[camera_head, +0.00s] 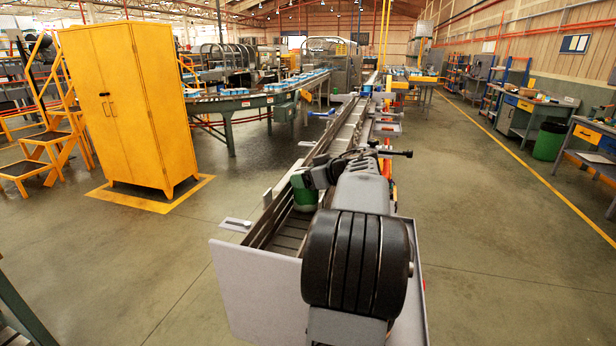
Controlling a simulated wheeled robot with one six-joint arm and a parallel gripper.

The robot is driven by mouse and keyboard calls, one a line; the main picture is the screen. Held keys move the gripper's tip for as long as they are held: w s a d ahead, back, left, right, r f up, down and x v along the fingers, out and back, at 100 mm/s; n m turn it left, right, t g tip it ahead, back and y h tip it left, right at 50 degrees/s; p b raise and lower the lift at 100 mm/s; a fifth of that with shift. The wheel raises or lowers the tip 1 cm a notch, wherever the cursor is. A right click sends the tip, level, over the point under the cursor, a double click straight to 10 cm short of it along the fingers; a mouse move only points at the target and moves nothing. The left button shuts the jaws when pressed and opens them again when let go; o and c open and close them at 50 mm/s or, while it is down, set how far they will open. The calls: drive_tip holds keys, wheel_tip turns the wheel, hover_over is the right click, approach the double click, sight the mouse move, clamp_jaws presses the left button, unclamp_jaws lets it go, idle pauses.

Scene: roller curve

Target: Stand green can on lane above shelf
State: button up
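The green can (304,197) is upright in the lower middle of the view, at the near end of the long grey conveyor lane (287,238). It appears to be on or just above the lane's slats. My gripper (303,178) is at the can's upper part, reaching it from the right. The fingers are small and dark, and the arm partly covers them, so I cannot tell whether they grip the can. A small light grey ledge (236,224) sticks out to the left of the lane's near end; I cannot tell if it is the shelf.
The lane runs away to the back between low rails. My black and grey arm covers its near right side. A yellow cabinet (125,110) stands at the left. A green bin (549,141) and workbenches (525,108) are at the right.

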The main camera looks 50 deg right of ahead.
drive_tip(key=shift+f, duration=0.25)
drive_tip(key=o, duration=1)
drive_tip(key=shift+f, duration=0.35)
drive_tip(key=shift+r, duration=0.35)
drive_tip(key=v, duration=1.2)
drive_tip(key=shift+r+b, duration=0.25)
drive_tip(key=shift+b, duration=0.1)
